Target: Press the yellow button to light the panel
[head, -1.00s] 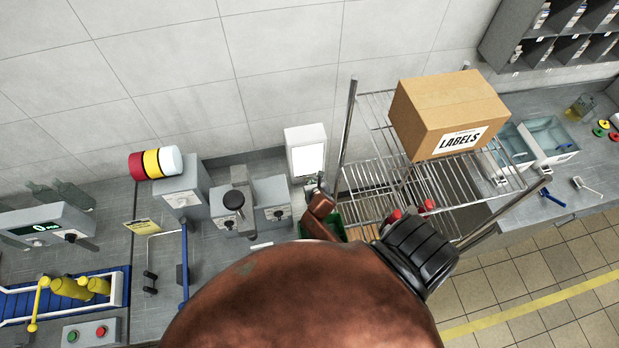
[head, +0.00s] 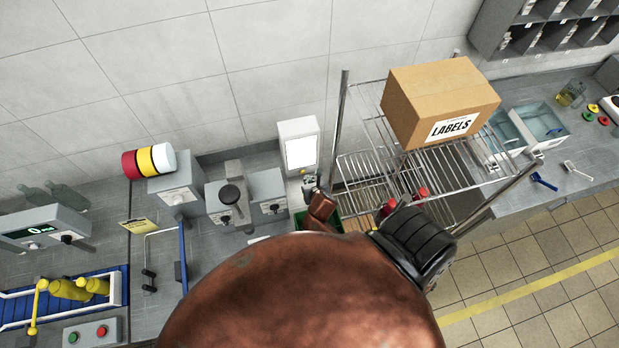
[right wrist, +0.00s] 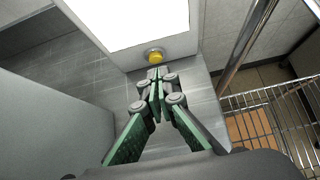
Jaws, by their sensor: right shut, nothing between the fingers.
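The yellow button (right wrist: 155,55) shows in the right wrist view, on the white panel housing just below its bright white screen (right wrist: 130,18). In the head view the panel (head: 299,152) is a small upright white box at the back of the bench, left of the wire rack. My right gripper (right wrist: 155,73) is shut and empty, its tips just below the button in the wrist view; I cannot tell whether they touch it. In the head view the right gripper (head: 309,184) is small in front of the panel, partly hidden by my arm. My left gripper is not in view.
A wire rack (head: 375,165) holding a cardboard LABELS box (head: 440,100) stands close to the right of the panel. A grey mixer unit (head: 232,200) stands to its left. A blue conveyor (head: 60,300) and a red-and-green button box (head: 88,333) lie far left.

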